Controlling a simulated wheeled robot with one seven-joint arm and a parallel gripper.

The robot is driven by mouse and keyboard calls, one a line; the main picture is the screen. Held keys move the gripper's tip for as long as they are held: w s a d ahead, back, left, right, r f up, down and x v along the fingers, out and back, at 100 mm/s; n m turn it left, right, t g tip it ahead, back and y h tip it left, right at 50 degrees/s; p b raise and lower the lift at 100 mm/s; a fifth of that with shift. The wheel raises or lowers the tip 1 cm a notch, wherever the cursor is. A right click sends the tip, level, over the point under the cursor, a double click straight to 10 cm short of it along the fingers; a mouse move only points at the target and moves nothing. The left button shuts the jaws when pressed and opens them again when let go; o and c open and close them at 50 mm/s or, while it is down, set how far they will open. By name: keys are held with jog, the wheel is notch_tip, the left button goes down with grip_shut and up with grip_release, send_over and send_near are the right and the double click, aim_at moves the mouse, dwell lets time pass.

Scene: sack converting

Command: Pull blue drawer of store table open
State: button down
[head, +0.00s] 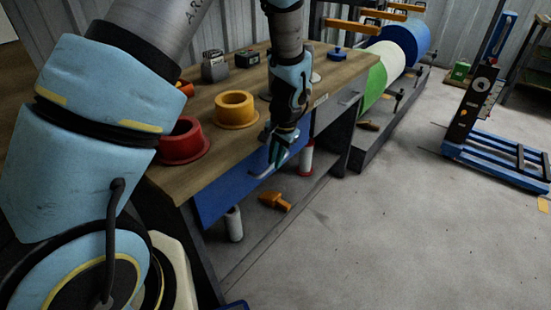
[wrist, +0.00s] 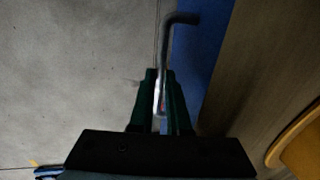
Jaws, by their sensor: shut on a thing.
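The store table (head: 224,88) has a wooden top and stands at the left-centre of the head view. Its blue drawer (head: 225,193) has a wide blue front below the table's edge; no open gap shows behind it. The drawer's grey bar handle (head: 262,171) stands out from the front. My gripper (head: 277,152) reaches down in front of the drawer and is shut on the handle. In the wrist view, my gripper's dark green fingers (wrist: 161,80) close around the handle bar (wrist: 166,45), beside the blue front (wrist: 207,50). Part of the handle is hidden between the fingers.
A red ring (head: 183,142) and a yellow ring (head: 236,109) sit on the tabletop. A grey drawer (head: 347,100) is further right. The concrete floor (head: 390,230) in front is clear.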

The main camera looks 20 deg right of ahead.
jog(key=shift+s, duration=0.1)
jog(key=s+d, duration=0.6)
jog(key=s, duration=0.5)
jog(key=s+d, duration=0.6)
jog(key=s, duration=0.5)
jog(key=shift+s+d, duration=0.35)
jog(key=c, duration=1.2)
grip_release()
jog(key=shift+o, duration=0.2)
notch_tip(320, 180, up, 11)
jog(key=s+d, duration=0.1)
jog(key=shift+s+f+b, duration=0.2)
jog(key=shift+s+b, duration=0.1)
jog(key=shift+s, duration=0.1)
